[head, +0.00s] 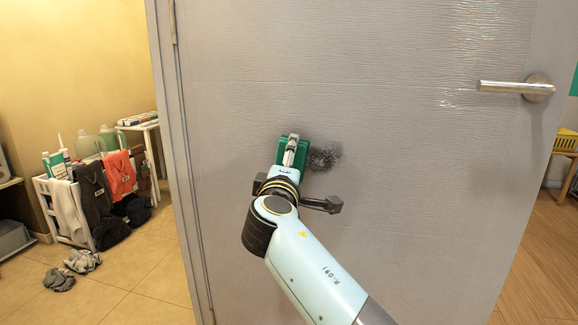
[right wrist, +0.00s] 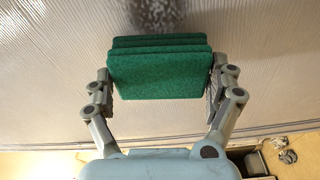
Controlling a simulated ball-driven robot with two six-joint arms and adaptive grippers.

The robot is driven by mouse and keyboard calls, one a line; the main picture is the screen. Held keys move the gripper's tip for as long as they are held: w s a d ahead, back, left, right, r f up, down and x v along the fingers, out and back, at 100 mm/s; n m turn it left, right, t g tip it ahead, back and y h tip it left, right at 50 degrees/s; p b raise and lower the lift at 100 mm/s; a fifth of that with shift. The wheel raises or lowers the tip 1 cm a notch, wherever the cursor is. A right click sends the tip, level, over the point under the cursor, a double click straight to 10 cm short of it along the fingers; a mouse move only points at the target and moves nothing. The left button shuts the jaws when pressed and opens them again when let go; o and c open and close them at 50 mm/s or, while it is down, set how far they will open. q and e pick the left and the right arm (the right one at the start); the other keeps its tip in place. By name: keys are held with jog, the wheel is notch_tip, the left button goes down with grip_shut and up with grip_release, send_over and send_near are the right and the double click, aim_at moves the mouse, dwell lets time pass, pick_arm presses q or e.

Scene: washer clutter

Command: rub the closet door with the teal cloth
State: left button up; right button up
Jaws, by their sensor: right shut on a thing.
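The closet door (head: 400,150) is a large grey panel with fine horizontal texture, filling the middle of the head view. A dark speckled smudge (head: 325,156) is on it. My right gripper (head: 291,150) is shut on the teal cloth (head: 305,153), a folded green pad held up at the door just left of the smudge. In the right wrist view the cloth (right wrist: 160,72) sits between both fingers, with the smudge (right wrist: 155,12) beyond it. I cannot tell whether the cloth touches the door. My left gripper is not in view.
A metal handle (head: 516,88) sticks out at the door's upper right. A yellow basket (head: 566,140) stands at far right.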

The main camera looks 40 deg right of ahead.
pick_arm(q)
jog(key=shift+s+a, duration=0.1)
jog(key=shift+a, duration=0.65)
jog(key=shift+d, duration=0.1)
pick_arm(e)
jog(key=shift+w+d, duration=0.1)
jog(key=shift+w+d, duration=0.25)
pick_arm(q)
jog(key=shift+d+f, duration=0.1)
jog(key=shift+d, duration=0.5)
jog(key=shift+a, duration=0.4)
pick_arm(e)
jog(key=shift+w+d, duration=0.15)
jog(key=shift+d, duration=0.15)
